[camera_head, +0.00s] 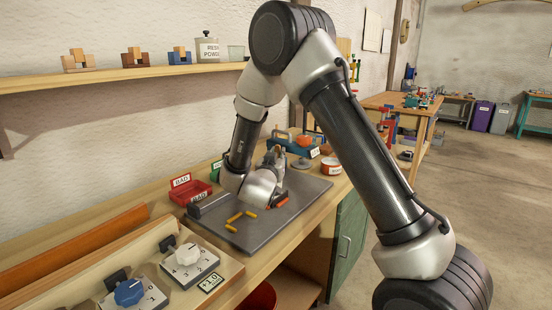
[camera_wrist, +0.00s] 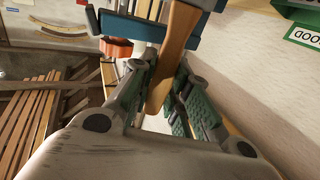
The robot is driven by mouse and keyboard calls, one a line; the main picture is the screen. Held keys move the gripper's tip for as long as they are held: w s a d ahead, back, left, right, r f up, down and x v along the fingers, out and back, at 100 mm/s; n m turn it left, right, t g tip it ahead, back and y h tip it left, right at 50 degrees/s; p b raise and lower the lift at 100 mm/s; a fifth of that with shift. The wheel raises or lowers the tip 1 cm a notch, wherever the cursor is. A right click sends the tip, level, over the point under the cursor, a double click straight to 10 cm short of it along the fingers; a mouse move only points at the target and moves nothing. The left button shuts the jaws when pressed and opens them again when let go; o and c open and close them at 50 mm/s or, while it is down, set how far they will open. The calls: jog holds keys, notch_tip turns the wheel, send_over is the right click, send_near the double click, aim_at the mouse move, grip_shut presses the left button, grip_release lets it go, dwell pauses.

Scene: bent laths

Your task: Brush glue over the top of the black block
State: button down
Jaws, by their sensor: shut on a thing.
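My gripper (camera_head: 275,158) is over the back part of the dark grey mat (camera_head: 252,227), partly hidden by my own wrist. In the wrist view, my gripper (camera_wrist: 167,82) has its green-padded fingers closed around a tapering wooden handle (camera_wrist: 174,55), which looks like the brush's. Bristles and any glue on them cannot be made out. A long dark block (camera_head: 209,205) lies at the mat's left edge. A small dark and orange piece (camera_head: 278,201) lies right of my wrist. I cannot tell for sure which is the black block.
Yellow pegs (camera_head: 240,216) lie on the mat's front half. A red BAD bin (camera_head: 190,193) stands at its left. A blue tool holder (camera_head: 296,147) and a white pot with a red band (camera_head: 331,166) stand behind it. The mat's front right is clear.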

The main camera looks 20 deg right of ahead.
jog(key=shift+r, duration=2.95)
jog(key=shift+r, duration=1.5)
jog(key=a+f+v, duration=0.1)
jog(key=v, duration=0.7)
jog(key=shift+w+d+f, duration=0.1)
jog(key=shift+f, duration=2.8)
jog(key=shift+f, duration=1)
